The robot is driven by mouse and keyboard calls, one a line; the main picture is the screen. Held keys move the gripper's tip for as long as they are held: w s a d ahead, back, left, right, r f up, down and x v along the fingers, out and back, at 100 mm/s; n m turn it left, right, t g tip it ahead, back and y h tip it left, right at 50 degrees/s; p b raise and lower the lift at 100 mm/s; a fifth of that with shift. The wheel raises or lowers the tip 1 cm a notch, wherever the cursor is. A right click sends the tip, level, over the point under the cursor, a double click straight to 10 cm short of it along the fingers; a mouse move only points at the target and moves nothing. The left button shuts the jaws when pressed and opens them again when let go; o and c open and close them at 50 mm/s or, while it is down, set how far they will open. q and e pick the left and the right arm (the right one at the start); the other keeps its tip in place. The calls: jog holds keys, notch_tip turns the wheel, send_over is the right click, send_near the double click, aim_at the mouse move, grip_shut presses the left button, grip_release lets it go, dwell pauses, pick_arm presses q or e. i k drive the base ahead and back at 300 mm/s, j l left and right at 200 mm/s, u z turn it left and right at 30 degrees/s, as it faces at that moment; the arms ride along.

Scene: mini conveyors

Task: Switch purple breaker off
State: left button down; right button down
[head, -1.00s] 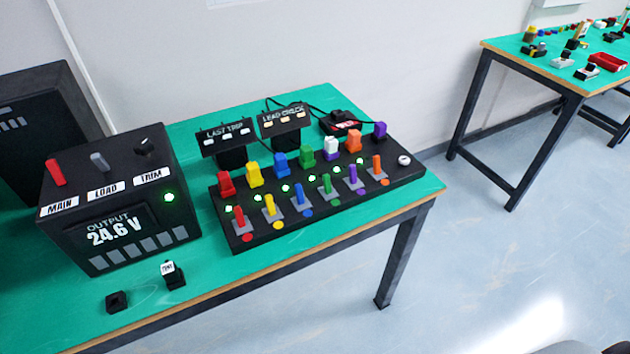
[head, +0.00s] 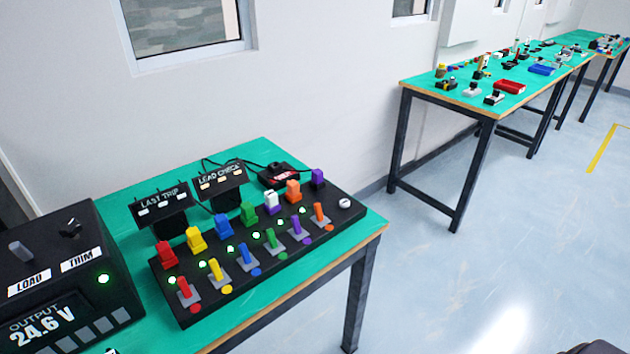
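The black breaker panel (head: 185,318) lies on the green table, lower left of centre in the head view. Its front row has a purple lever (head: 296,225) between a green lever (head: 271,238) and an orange lever (head: 320,212). A purple dot (head: 305,241) sits at the foot of the purple lever. Several small green lights glow between the rows. Neither of my grippers is in view.
A black power supply (head: 60,280) reading 24.6 V stands left of the panel. The LAST TRIP box (head: 162,205) and LEAD CHECK box (head: 218,180) stand behind it. Another green table (head: 460,95) holds parts at the back right. The floor (head: 450,270) to the right is clear.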

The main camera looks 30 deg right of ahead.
aim_at(295, 222)
jog(key=u, duration=0.45)
jog(key=l+u, duration=0.6)
jog(key=u, duration=0.15)
jog(key=l+u, duration=0.25)
jog(key=u, duration=0.15)
jog(key=k+l+u, duration=0.15)
jog(key=u, duration=0.2)
jog(key=k+l+u, duration=0.1)
jog(key=k+l, duration=0.2)
jog(key=l, duration=0.3)
jog(key=k+l+u, duration=0.15)
jog(key=k+l, duration=0.2)
jog(key=l, duration=0.25)
jog(key=k+l+u, duration=0.1)
jog(key=k+l, duration=0.25)
jog(key=l, duration=0.2)
jog(key=k+l+u, duration=0.15)
jog(key=k+l, duration=0.25)
jog(key=l, duration=0.15)
